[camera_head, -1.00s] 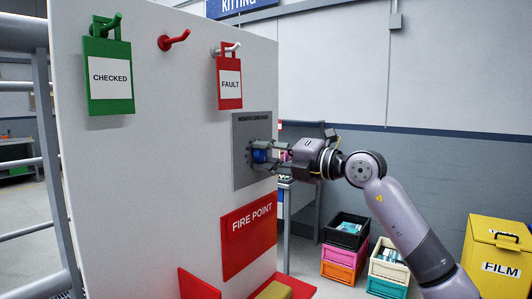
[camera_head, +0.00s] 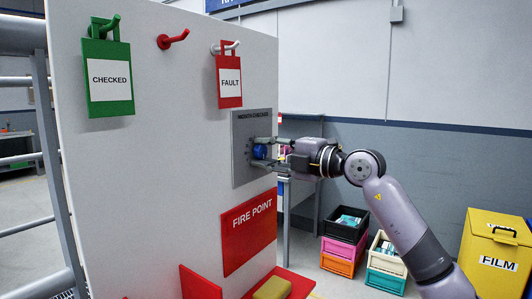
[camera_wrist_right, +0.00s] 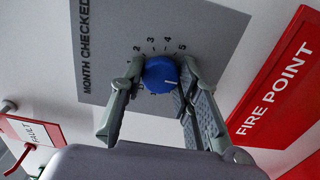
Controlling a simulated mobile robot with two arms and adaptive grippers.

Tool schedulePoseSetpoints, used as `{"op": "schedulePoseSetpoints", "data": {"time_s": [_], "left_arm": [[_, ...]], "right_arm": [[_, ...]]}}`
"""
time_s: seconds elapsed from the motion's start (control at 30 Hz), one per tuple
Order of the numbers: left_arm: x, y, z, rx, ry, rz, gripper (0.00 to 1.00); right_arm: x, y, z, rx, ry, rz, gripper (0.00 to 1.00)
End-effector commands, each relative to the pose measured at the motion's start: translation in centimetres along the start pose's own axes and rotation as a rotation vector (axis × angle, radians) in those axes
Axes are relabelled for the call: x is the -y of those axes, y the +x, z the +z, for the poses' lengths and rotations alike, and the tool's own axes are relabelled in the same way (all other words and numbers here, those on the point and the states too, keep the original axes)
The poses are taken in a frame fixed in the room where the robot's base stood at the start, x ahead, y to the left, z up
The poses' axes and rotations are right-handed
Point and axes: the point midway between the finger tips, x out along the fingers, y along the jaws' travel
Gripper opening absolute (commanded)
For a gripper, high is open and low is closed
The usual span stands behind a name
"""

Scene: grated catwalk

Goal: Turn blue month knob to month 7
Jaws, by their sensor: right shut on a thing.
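The blue month knob (camera_head: 259,152) sits on a grey plate (camera_head: 240,173) marked "MONTH CHECKED" on the white board. In the right wrist view the knob (camera_wrist_right: 158,70) shows a white line pointing right and slightly down, towards a finger. Numbers 2, 3, 4 and 5 show beside it; the numbers near the line are hidden by that finger. My right gripper (camera_head: 263,152) reaches in from the right and is shut on the knob, with one finger (camera_wrist_right: 155,82) on each side of it. My left gripper is not in view.
A red "FIRE POINT" sign (camera_head: 249,230) is below the plate. Crates (camera_head: 341,243) and a yellow film bin (camera_head: 497,262) stand right.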

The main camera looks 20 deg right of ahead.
Motion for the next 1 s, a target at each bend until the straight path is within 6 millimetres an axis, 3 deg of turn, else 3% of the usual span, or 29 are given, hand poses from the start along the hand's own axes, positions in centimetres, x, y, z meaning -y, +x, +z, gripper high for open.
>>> {"op": "schedulePoseSetpoints", "data": {"time_s": [0.13,0.17,0.47,0.8,1.0], "left_arm": [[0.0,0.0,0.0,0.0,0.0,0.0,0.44],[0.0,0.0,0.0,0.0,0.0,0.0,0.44],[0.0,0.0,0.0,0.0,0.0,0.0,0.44],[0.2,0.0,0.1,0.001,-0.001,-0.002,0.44],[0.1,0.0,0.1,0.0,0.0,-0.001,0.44]], "right_arm": [[0.3,0.1,-0.1,-0.002,0.001,-0.008,0.02],[0.3,0.1,-0.1,-0.002,0.001,-0.008,0.3],[0.2,0.1,0.0,-0.001,-0.001,-0.004,0.5],[0.1,-0.2,0.0,0.0,-0.002,-0.001,0.5],[0.1,-2.9,0.1,0.002,-0.004,-0.003,0.5]]}}
